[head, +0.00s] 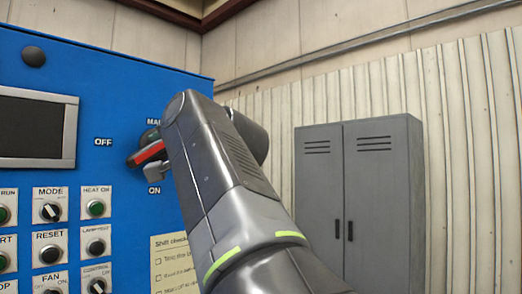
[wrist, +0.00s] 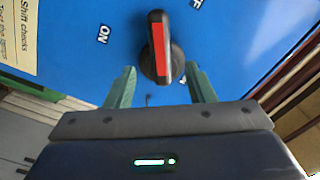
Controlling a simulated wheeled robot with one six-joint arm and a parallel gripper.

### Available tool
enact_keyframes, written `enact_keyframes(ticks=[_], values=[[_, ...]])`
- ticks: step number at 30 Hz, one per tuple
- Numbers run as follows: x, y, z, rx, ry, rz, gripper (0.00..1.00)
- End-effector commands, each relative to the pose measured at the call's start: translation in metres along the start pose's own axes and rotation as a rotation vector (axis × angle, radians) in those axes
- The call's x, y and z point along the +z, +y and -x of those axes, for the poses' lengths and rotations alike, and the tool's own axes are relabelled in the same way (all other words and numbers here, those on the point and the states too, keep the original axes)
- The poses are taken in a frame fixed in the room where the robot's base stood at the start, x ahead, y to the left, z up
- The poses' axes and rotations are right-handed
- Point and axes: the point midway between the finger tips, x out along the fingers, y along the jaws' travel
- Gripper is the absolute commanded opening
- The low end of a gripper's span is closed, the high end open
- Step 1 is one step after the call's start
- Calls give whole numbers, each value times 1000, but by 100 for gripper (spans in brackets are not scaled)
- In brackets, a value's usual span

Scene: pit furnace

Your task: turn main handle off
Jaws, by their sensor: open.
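The main handle is a dark rotary grip with a red face (wrist: 159,42) on the blue panel. It also shows in the head view (head: 150,153), partly hidden by my arm, slanting down to the left. Its outer end lies between the OFF label (head: 103,142) and the ON label (head: 154,190). My gripper (wrist: 160,69) is open. Its two green fingers stand on either side of the handle's round base in the wrist view, with a gap visible on each side. I cannot tell how far the fingertips are from the panel.
The panel carries a dark screen (head: 36,127) and several buttons and knobs, such as RESET (head: 50,254), left of and below the handle. A paper checklist (head: 172,262) hangs below it. A grey locker (head: 360,200) stands to the right against the corrugated wall.

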Motion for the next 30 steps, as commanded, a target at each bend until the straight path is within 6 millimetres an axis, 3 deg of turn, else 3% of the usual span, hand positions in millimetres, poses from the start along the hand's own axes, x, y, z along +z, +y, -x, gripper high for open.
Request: enact_keyframes(ticks=[3,9,15,23,30], values=[[0,-1,-26,1,-4,0,49],[0,-1,-56,0,-1,0,49],[0,0,-68,0,0,1,49],[0,0,-69,0,0,1,49],[0,0,-68,0,0,1,4]])
